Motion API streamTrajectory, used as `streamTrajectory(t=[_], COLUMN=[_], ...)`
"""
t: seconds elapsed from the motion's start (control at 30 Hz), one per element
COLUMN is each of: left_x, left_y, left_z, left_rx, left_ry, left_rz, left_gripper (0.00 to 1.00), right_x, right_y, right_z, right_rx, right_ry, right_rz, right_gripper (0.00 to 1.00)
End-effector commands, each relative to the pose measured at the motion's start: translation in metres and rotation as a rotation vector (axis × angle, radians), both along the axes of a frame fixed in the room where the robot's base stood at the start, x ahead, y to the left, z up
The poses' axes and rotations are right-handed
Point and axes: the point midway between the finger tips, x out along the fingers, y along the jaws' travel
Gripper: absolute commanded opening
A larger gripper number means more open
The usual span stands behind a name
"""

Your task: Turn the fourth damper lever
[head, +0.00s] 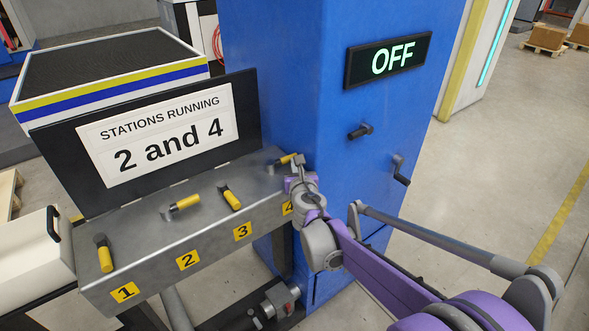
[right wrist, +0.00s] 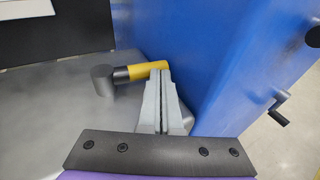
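The fourth damper lever (head: 286,160) is at the right end of the grey metal box, behind label 4, partly hidden by my right gripper. In the right wrist view its dark pivot and yellow handle (right wrist: 147,71) show, the handle pointing right toward the blue cabinet. My right gripper (head: 296,164) is at this handle. In the right wrist view its two fingers (right wrist: 160,78) are together, with the tips overlapping the handle's yellow end; the handle does not appear to lie between them. Contact is unclear. My left gripper is not in view.
Lever one (head: 104,254) and lever three (head: 231,198) point toward the front; lever two (head: 185,202) points right. A sign (head: 160,135) reads "STATIONS RUNNING 2 and 4". The blue cabinet (head: 300,60) stands close on the right, with a display (head: 388,60) reading OFF and a crank (head: 401,170).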

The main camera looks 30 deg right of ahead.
Motion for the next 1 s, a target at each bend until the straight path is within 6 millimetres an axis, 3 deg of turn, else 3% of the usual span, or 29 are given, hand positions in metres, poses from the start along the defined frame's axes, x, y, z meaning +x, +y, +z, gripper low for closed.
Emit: streamTrajectory(t=[1.0], left_x=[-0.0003], left_y=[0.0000], left_z=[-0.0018], left_rx=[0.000], left_ry=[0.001], left_rz=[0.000], left_gripper=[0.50], right_x=[0.0071], right_y=[-0.0041], right_z=[0.0016], right_rx=[0.000], right_ry=[0.000], right_rz=[0.000], right_gripper=[0.00])
